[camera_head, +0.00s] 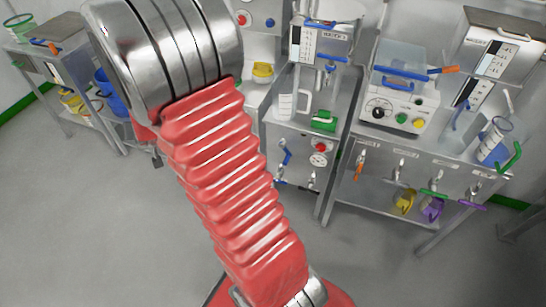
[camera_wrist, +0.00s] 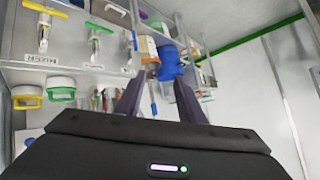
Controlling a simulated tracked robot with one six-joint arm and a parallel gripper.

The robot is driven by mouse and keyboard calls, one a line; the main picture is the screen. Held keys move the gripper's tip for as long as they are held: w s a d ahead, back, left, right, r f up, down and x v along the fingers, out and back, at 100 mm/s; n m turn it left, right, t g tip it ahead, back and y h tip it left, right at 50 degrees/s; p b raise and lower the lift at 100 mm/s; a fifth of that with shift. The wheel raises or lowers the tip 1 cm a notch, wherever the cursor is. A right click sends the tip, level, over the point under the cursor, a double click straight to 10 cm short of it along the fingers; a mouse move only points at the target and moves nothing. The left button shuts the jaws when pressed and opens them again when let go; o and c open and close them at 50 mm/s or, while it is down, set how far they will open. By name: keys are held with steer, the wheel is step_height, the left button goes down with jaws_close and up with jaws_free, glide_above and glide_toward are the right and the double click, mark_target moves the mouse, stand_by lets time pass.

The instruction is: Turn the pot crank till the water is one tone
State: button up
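I cannot make out for certain which thing is the pot with the crank. On the right bench in the head view stands a clear cylinder with blue in its lower part (camera_head: 494,142), a green handle (camera_head: 511,157) beside it. My gripper (camera_wrist: 159,76) shows only in the wrist view. Its two dark fingers are apart with nothing held between them. Beyond the fingertips, at a distance, are a blue object (camera_wrist: 169,63) and a white and orange box (camera_wrist: 148,50). My red-sleeved arm hides part of the room in the head view.
A grey bench (camera_head: 455,151) carries a box with a blue-handled lid (camera_head: 403,74). A white jug (camera_head: 290,104) and a green-handled item (camera_head: 324,121) stand on the middle cabinet. Yellow (camera_head: 406,200) and purple (camera_head: 432,209) items hang below. The grey floor (camera_head: 380,270) in front is clear.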

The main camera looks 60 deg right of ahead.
steer(key=s+d+f+m+h, duration=0.1)
steer(key=d+f+m+h, duration=0.3)
steer(key=d+f, duration=0.85)
steer(key=m+g+h, duration=0.4)
steer(key=g+h, duration=0.3)
steer(key=h, duration=0.2)
glide_toward(286, 161)
steer(key=a+f, duration=0.1)
steer(key=a, duration=0.2)
steer(key=shift+s+f, duration=0.15)
steer(key=shift+s, duration=0.05)
steer(key=d, duration=0.4)
steer(key=w+d, duration=0.1)
steer(key=d, duration=0.4)
steer(key=w+d, duration=0.1)
steer(key=d, duration=0.3)
steer(key=shift+w+d, duration=0.15)
steer(key=shift+d, duration=0.1)
steer(key=shift+c, duration=0.4)
